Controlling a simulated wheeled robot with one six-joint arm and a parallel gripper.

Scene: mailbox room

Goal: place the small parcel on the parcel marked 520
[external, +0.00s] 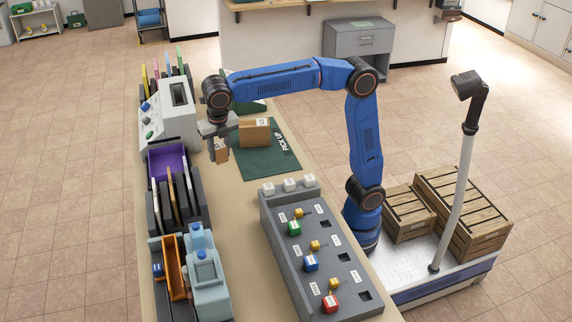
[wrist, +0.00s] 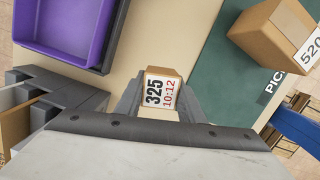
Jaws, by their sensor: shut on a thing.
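My gripper (external: 217,138) is shut on the small parcel (external: 221,154), a brown box. In the wrist view the small parcel (wrist: 161,94) shows a white label reading 325 and 10:12 between the two fingers. The parcel marked 520 (external: 255,132) is a larger brown box standing on the green pick-up mat (external: 268,161). It also shows at the upper right of the wrist view (wrist: 262,42), with its 520 label partly cut off. My gripper is to the left of that parcel, apart from it, over the counter beside the mat.
A purple tray (external: 167,161) and dark upright dividers (external: 176,205) stand left of my gripper. A grey-white machine (external: 168,116) is behind them. Bare counter lies between.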

